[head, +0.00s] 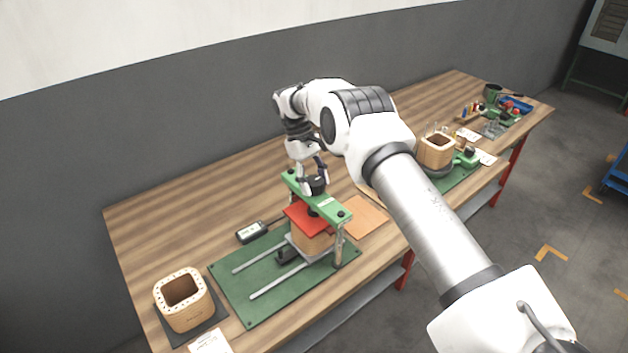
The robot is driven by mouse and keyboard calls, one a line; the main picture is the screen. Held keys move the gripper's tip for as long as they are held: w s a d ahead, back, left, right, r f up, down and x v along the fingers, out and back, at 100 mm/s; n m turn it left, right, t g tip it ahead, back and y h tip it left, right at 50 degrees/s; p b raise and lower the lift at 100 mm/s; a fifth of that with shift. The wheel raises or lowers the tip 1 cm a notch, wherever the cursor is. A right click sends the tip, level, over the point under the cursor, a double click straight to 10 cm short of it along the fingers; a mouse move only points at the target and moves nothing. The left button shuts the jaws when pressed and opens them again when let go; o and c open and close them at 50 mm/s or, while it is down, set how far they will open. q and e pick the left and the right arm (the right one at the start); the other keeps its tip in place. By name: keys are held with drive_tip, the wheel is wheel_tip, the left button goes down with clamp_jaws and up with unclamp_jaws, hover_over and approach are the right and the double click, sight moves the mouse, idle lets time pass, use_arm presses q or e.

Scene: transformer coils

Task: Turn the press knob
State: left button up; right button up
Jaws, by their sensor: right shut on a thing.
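The press (335,211) has a green top crossbar and a red plate (298,213) below it, on a green base mat. A black knob (314,185) sits on top of the crossbar. My right gripper (313,182) points down from above and is shut on the black knob, its fingers on either side of it. A wooden coil block (313,239) sits under the red plate. My left gripper is not in view.
A square wooden coil former (183,316) stands on a dark pad at the front left. A small meter (251,232) lies behind the mat. Another wooden former (436,151) and several tools stand farther right. The table's left rear is clear.

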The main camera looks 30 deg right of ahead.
drive_tip(key=n+h, duration=0.1)
drive_tip(key=n, duration=0.2)
drive_tip(key=shift+r+n+t, duration=0.1)
drive_tip(key=shift+n+t, duration=0.2)
drive_tip(key=shift+n, duration=0.1)
drive_tip(key=n+t+h+p, duration=0.1)
drive_tip(key=n, duration=0.3)
drive_tip(key=shift+n+h, duration=0.3)
drive_tip(key=shift+h, duration=0.1)
drive_tip(key=n+t+p, duration=0.1)
drive_tip(key=n, duration=0.2)
drive_tip(key=shift+h, duration=0.3)
drive_tip(key=shift+n+t, duration=0.8)
drive_tip(key=shift+n, duration=1)
drive_tip(key=shift+w+p, duration=0.1)
drive_tip(key=shift+p, duration=0.2)
drive_tip(key=o, duration=1.2)
drive_tip(key=shift+c, duration=0.2)
drive_tip(key=v, duration=1.2)
drive_tip(key=shift+a, duration=0.1)
